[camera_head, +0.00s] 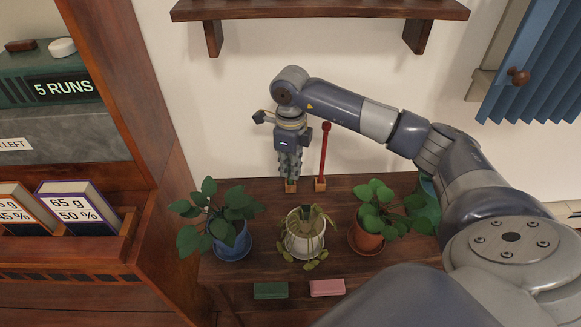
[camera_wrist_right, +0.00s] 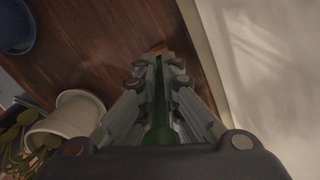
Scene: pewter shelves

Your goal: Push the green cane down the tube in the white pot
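My right gripper (camera_head: 290,177) points down at the back of the wooden plant shelf, over a small wooden block (camera_head: 291,187). In the right wrist view its fingers (camera_wrist_right: 160,62) are closed in on both sides of the green cane (camera_wrist_right: 159,115), which runs between them toward the block. The cane is mostly hidden in the head view. The white pot (camera_head: 291,243) with a drooping plant stands in front, apart from the gripper; it also shows in the right wrist view (camera_wrist_right: 72,118). I cannot clearly make out its tube. My left gripper is out of view.
A red cane (camera_head: 324,150) stands upright in another block, just right of the gripper. A blue pot (camera_head: 232,246) and a terracotta pot (camera_head: 366,238) with leafy plants flank the white pot. A wall shelf (camera_head: 320,10) is above. A tall wooden cabinet (camera_head: 150,130) borders the left.

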